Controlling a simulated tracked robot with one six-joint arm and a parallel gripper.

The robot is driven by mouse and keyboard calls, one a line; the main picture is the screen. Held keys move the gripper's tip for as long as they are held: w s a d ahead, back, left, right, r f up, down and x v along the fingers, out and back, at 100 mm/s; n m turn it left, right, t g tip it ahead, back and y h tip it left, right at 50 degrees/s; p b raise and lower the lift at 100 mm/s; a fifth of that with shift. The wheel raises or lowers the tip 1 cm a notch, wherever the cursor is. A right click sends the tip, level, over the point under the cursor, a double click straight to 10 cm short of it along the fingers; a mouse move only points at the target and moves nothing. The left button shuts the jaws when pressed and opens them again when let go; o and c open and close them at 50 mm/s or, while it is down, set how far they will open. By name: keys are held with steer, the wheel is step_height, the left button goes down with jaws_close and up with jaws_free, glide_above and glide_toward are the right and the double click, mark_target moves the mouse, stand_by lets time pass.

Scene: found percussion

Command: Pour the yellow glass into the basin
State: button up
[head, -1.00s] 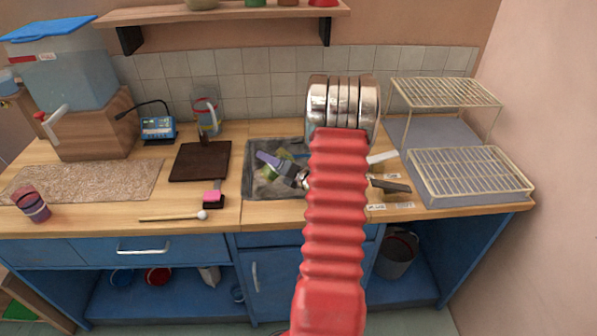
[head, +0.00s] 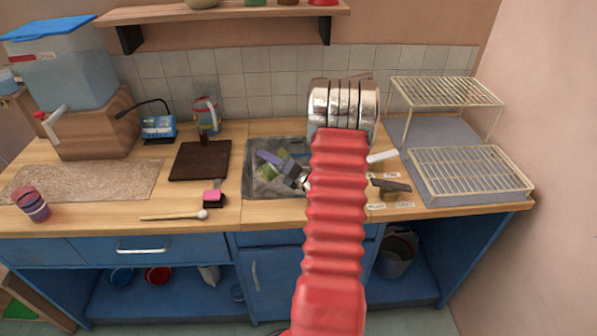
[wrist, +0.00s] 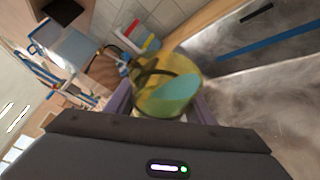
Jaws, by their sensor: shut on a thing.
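My gripper (head: 270,164) has purple fingers and is over the grey basin in the head view. It is shut on the yellow glass, which shows as a small yellow-green patch (head: 267,173) there. In the wrist view the see-through yellow glass (wrist: 160,72) sits between the fingers (wrist: 160,104), with a teal patch inside that looks like liquid. The glass appears tilted; I cannot tell whether anything is flowing out. The basin (head: 256,189) is set into the counter and partly hidden by my arm. It also shows at the right of the wrist view (wrist: 270,115).
A dark board (head: 199,161), a pink sponge (head: 213,196) and a mallet (head: 175,216) lie left of the basin. A clear jar (head: 207,116) stands behind. A wire rack (head: 470,174) is on the right.

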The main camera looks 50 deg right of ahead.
mark_target(280, 150)
steer(key=shift+d+r+m+t+p, duration=0.1)
steer(key=shift+r+m+t+p, duration=0.45)
steer(key=shift+r+m, duration=0.65)
stand_by(1.2)
steer(key=shift+s+d+r+m+t, duration=0.25)
steer(key=shift+d+r+m, duration=0.1)
steer(key=shift+r+m, duration=0.2)
steer(key=shift+s+d+r+m+t, duration=0.1)
steer(key=shift+s+d+r+m, duration=0.15)
steer(key=shift+r+m, duration=0.25)
stand_by(0.4)
steer(key=shift+s+d+r+m+t+p, duration=0.15)
steer(key=shift+r+m+t+p, duration=0.1)
steer(key=shift+m, duration=0.3)
steer(key=shift+w+d+r+m+t+p, duration=0.15)
steer(key=shift+r+m+p, duration=0.1)
steer(key=shift+m, duration=0.25)
stand_by(0.7)
steer(key=shift+a+f+n+g, duration=0.2)
steer(key=shift+f+n+g, duration=0.15)
steer(key=shift+n, duration=0.45)
steer(key=shift+w+a+f+n+g, duration=0.2)
steer(key=shift+a+f+n, duration=0.1)
steer(key=shift+f+n, duration=0.2)
steer(key=shift+w+a+f+n+g, duration=0.15)
steer(key=shift+a+f+n, duration=0.1)
steer(key=shift+f+n, duration=0.25)
steer(key=shift+f, duration=0.2)
